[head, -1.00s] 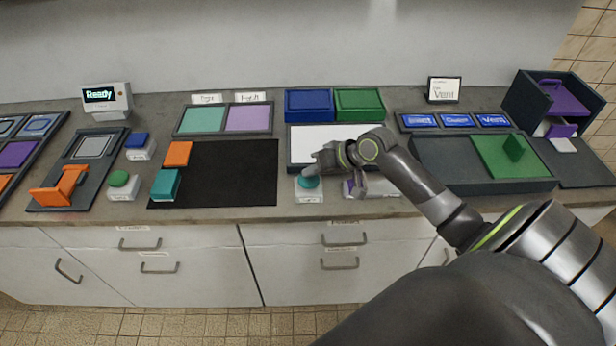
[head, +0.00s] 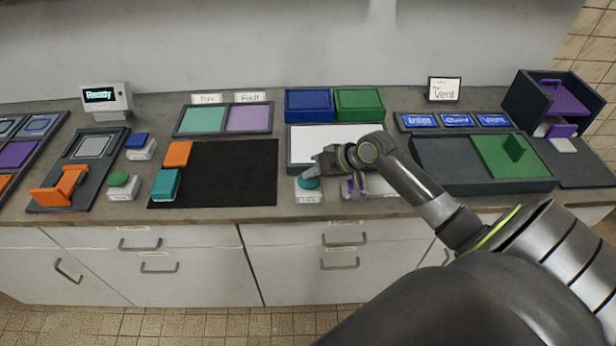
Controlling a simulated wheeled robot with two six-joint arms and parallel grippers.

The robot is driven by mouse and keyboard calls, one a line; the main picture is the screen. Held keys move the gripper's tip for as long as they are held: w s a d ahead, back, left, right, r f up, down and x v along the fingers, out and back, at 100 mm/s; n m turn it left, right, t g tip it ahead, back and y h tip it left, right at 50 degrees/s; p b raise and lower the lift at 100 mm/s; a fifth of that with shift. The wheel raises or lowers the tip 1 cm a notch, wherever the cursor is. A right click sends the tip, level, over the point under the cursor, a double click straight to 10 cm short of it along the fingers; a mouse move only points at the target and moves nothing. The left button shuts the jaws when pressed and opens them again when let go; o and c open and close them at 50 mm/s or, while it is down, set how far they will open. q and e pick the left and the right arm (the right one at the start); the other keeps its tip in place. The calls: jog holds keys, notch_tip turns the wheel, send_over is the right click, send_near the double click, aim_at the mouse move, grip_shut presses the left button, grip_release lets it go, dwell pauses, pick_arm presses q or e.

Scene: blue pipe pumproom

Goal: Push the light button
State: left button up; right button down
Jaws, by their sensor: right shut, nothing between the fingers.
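A teal round button (head: 308,184) sits on a small white box near the counter's front edge, in front of a white panel. The box has a label on its front that is too small to read surely. My right gripper (head: 309,176) is shut and empty, with its fingertips at the top of the teal button. They look to be touching it or just above it; I cannot tell which. The gripper and wrist hide part of the button's back. My left gripper is not in view.
A purple-topped piece (head: 349,188) stands right beside the button, partly under my wrist. A green button (head: 118,179) and a blue button (head: 137,140) stand at the left. A black mat (head: 235,172) lies left of the gripper. A small display (head: 99,95) reads "Ready".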

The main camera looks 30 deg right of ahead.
aim_at(313, 181)
jog(key=shift+f, duration=0.35)
dwell(0.3)
jog(key=shift+r+p, duration=0.8)
notch_tip(313, 181, up, 6)
jog(key=p, duration=0.6)
jog(key=shift+p, duration=0.35)
